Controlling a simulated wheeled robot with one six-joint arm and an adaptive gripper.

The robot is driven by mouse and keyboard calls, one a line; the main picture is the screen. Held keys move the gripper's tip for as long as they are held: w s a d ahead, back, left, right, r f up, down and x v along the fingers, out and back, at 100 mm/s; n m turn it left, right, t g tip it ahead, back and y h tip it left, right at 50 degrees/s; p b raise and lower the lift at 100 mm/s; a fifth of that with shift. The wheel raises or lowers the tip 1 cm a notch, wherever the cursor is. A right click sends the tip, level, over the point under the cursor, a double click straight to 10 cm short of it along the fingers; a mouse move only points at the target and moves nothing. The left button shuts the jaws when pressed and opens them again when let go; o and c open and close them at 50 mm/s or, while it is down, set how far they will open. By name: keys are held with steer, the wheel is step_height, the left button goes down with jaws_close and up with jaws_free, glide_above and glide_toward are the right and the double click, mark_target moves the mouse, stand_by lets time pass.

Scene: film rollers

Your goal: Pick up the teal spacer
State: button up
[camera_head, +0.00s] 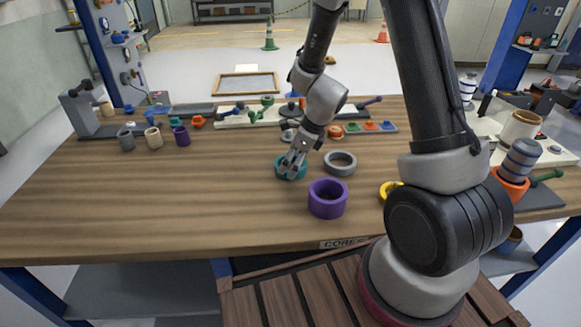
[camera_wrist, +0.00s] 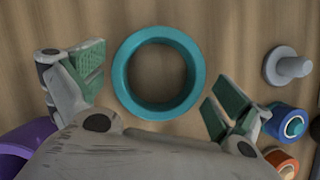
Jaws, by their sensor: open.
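The teal spacer (camera_head: 285,174) is a ring lying flat on the wooden table, near its middle. My gripper (camera_head: 290,165) is just above it and hides part of it in the head view. In the wrist view the teal spacer (camera_wrist: 120,72) shows whole, with bare wood through its hole. My gripper (camera_wrist: 158,82) is open there, with one green-padded finger left of the ring and the other to its lower right. I see no clear contact between fingers and ring; the height gap cannot be told.
A purple ring (camera_head: 327,199) stands close in front, and a grey ring (camera_head: 340,162) lies to the right. A grey knobbed part (camera_wrist: 287,66) and a blue part (camera_wrist: 288,121) are right of the spacer. The table's (camera_head: 110,205) left front is clear.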

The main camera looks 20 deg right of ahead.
steer(key=shift+a+f, duration=0.1)
steer(key=shift+f, duration=0.1)
steer(key=c, duration=1)
steer(key=shift+o, duration=0.2)
